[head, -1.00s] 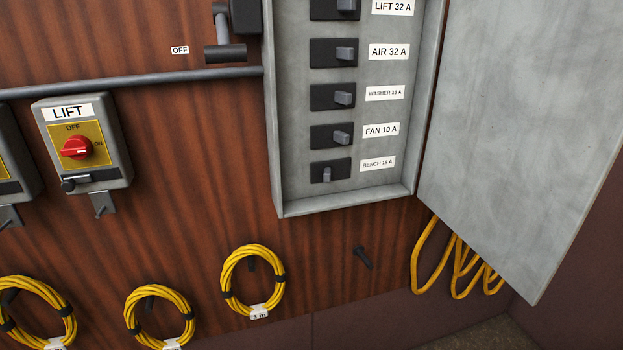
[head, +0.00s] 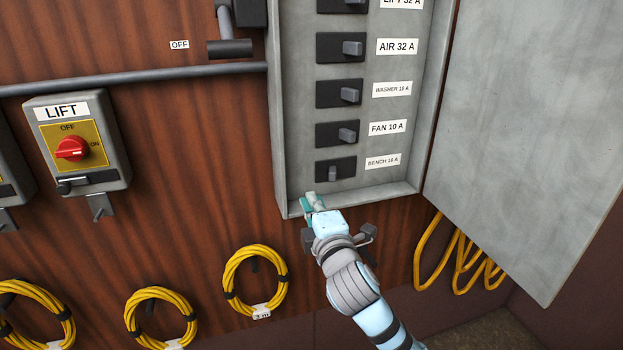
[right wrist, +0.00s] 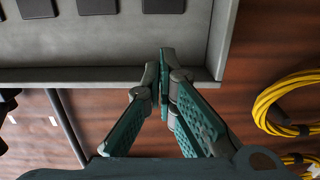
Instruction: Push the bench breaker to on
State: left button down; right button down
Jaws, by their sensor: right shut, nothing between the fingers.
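The bench breaker (head: 335,169) is the lowest dark block in the open grey breaker box, beside the label BENCH 16 A. Its grey lever stands left of the levers above it, near the block's middle. My right gripper (head: 308,199) is at the box's lower left edge, below and left of the bench breaker and apart from its lever. It is shut and empty. In the right wrist view, its teal fingers (right wrist: 164,75) meet in front of the box rim, with dark breaker blocks beyond; I cannot tell which they are. My left gripper is not in view.
The fan breaker (head: 341,134) and several others sit above, levers to the right. The open box door (head: 530,130) hangs at right. The box's lower rim (head: 385,199) projects below the breakers. A LIFT switch (head: 75,145) and yellow cable coils (head: 254,280) are on the wooden wall.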

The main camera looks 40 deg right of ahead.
aim_at(311, 171)
jog(key=shift+s+d, duration=0.1)
jog(key=shift+d, duration=0.05)
jog(key=x, duration=0.9)
jog(key=shift+w, duration=0.25)
jog(key=d, duration=0.1)
jog(key=s+d+p, duration=0.1)
jog(key=shift+s+d, duration=0.2)
jog(key=shift+d, duration=0.1)
jog(key=shift+s+d, duration=0.4)
jog(key=shift+s, duration=0.05)
jog(key=shift+w+a, duration=0.1)
jog(key=shift+w, duration=0.1)
jog(key=shift+f, duration=0.1)
